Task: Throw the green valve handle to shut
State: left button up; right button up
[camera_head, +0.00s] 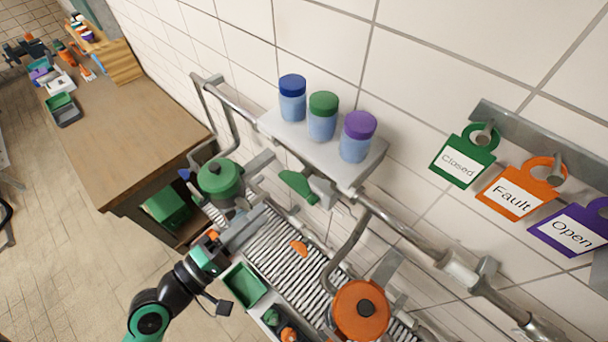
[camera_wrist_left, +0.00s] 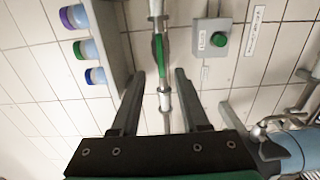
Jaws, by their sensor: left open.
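The green valve handle (camera_head: 297,187) sits on the pipework by the wall, below the small shelf in the head view. In the left wrist view the handle (camera_wrist_left: 160,56) is a narrow green lever lying along the vertical pipe, ahead of my fingers. My left gripper (camera_head: 256,217) is below and to the left of the handle in the head view, over the slatted rack. In the left wrist view its two fingers (camera_wrist_left: 160,76) are spread, one on each side of the pipe's line, with nothing held. I cannot tell the exact gap to the handle. My right gripper does not show.
A shelf (camera_head: 276,128) with three jars juts from the wall. A green-lidded pot (camera_head: 221,180) and an orange one (camera_head: 360,310) flank the slatted rack (camera_head: 285,245). Closed, Fault and Open tags hang at right. A green button box (camera_wrist_left: 214,38) is beside the pipe.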

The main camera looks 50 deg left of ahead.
aim_at(291, 187)
pick_arm(q)
jog(key=w, duration=0.3)
jog(key=w+p, duration=0.1)
jog(key=w, duration=0.3)
jog(key=w+a+p, duration=0.1)
jog(key=w, duration=0.2)
jog(key=shift+w, duration=0.75)
jog(key=shift+c, duration=0.2)
grip_shut()
